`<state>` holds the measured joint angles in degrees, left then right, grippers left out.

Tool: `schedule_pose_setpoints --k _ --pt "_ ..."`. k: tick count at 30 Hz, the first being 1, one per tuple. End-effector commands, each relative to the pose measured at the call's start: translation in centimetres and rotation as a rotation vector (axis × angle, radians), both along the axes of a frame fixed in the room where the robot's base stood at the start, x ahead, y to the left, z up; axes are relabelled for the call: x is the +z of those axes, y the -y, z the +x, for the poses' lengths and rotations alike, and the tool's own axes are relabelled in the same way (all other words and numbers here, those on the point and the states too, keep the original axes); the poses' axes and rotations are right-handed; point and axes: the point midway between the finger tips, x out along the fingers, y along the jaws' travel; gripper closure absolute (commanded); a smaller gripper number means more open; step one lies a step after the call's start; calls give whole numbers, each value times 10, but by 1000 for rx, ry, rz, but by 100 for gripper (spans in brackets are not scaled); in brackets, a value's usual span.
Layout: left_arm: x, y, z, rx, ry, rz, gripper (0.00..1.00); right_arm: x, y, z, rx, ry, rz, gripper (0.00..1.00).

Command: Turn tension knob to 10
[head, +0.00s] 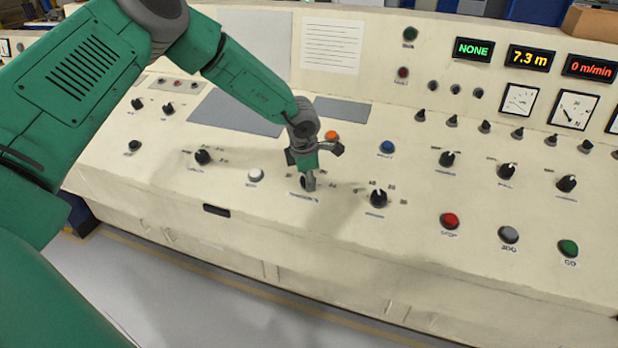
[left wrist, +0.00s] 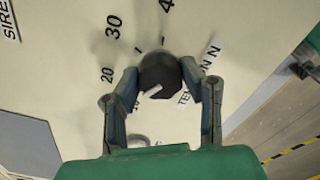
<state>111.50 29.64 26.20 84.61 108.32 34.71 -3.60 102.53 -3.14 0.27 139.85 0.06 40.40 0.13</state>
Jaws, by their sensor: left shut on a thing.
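The tension knob (left wrist: 160,72) is black and round with a white pointer mark. In the left wrist view the mark points to the lower left, toward a partly hidden number that looks like 10. The numbers 20, 30 and 40 run around it, and the tension label (left wrist: 197,78) is partly covered by a finger. My left gripper (left wrist: 161,80) is shut on the knob, one finger on each side. In the head view my left gripper (head: 308,183) reaches down to the panel and mostly hides the knob. My right gripper is not in view.
The cream control panel (head: 330,235) holds other controls close by. A white button (head: 255,175) is to the left, an orange button (head: 331,136) behind, and another black knob (head: 378,198) to the right. A red stop button (head: 450,221) is farther right.

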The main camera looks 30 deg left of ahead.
Motion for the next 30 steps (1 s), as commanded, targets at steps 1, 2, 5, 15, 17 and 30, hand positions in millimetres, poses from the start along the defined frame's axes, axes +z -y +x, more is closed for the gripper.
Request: schedule_pose_setpoints --k 1,2,5,15,17,30 --pt "2 -2 2 36 6 -7 93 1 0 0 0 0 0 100" --pt "2 -1 2 59 7 -12 93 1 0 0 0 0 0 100" --pt "2 -2 2 130 12 -29 93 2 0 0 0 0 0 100" --pt "2 -2 3 282 21 -63 93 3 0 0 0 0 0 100" --pt "2 -2 3 296 23 -65 93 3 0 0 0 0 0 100" --pt "2 -3 3 318 24 -71 93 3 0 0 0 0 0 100"
